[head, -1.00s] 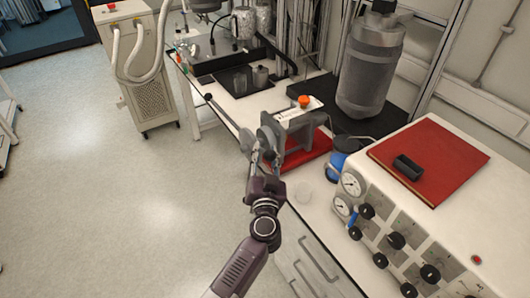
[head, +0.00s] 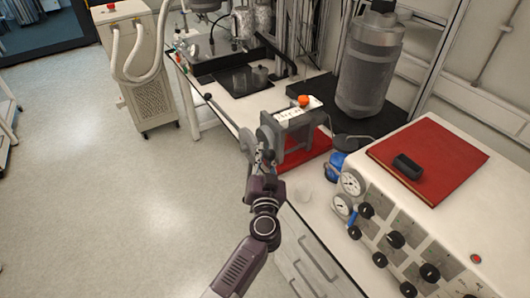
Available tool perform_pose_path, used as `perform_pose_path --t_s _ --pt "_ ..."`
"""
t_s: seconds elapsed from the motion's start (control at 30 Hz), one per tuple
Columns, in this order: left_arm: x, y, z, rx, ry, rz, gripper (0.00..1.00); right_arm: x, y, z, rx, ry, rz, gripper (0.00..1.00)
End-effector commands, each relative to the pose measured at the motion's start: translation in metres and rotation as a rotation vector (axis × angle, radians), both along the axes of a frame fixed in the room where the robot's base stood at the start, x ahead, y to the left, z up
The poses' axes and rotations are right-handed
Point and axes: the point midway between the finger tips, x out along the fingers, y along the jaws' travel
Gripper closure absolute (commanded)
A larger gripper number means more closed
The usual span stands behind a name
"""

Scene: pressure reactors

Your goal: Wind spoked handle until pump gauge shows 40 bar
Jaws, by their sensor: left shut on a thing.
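The hand pump (head: 298,140) is a grey body on a red base at the bench's front edge. Its spoked handle (head: 224,114) faces the aisle, and one long thin spoke with a dark knob reaches up and left. My left gripper (head: 262,158) is shut on the handle, just below the grey hub. The fingers and arm hide part of the handle, so I cannot tell exactly which part is held. Two round white gauges, an upper (head: 352,183) and a lower (head: 343,206), sit on the panel at right. Their readings are too small to tell. My right gripper is not in view.
A white console (head: 440,225) with black knobs carries a red folder (head: 430,160). A grey cylinder (head: 368,65) stands behind the pump. A wheeled cabinet (head: 148,80) with white hoses stands at the upper left. The floor (head: 110,190) at left is clear.

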Motion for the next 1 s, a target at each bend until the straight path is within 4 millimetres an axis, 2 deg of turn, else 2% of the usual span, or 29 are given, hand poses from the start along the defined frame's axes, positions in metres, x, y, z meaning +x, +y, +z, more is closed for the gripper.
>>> perform_pose_path --t_s 0.27,0.7,1.0 --pt "-0.008 -0.006 -0.021 0.045 -0.056 -0.003 1.00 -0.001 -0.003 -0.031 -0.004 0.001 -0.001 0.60" --pt "-0.027 -0.020 -0.078 0.201 -0.266 -0.004 1.00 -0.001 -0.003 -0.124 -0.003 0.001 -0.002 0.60" --pt "-0.033 -0.025 -0.108 0.295 -0.394 -0.006 1.00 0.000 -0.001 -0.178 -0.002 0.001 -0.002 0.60"
